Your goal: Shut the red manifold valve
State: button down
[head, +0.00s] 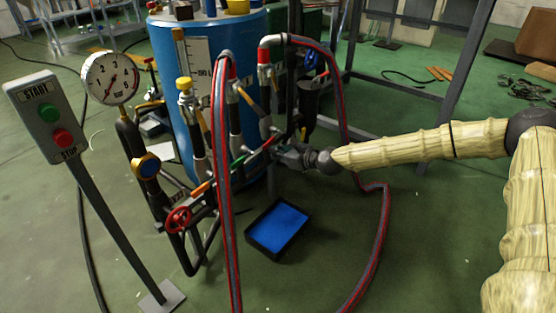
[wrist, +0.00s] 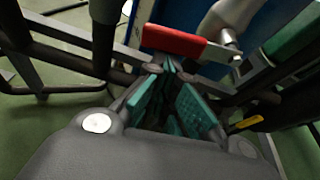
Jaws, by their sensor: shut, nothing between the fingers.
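The red manifold valve shows as a red lever handle (wrist: 172,42) in the wrist view, lying roughly across the picture just beyond my fingertips, its right end near a grey metal fitting. In the head view the red lever (head: 268,143) is small, on the slanting manifold pipe at the front of the blue tank, partly crowded by my gripper. My gripper (head: 284,151) is at the right end of the manifold. In the wrist view my gripper (wrist: 168,72) has its teal-padded fingers shut and empty, close below the handle. I cannot tell whether they touch it.
A green lever (head: 238,162), an orange lever (head: 200,188) and a red handwheel (head: 178,220) sit further left along the manifold. Red-grey hoses (head: 225,180) hang in front. A blue-lined tray (head: 278,228) lies on the floor. A START/STOP post (head: 48,115) stands left.

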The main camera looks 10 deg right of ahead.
jog(key=shift+s+a+r+m+b, duration=0.1)
jog(key=shift+a+r+m+b, duration=0.05)
jog(key=shift+r+m+b, duration=0.45)
jog(key=shift+y, duration=0.3)
jog(key=shift+f, duration=0.15)
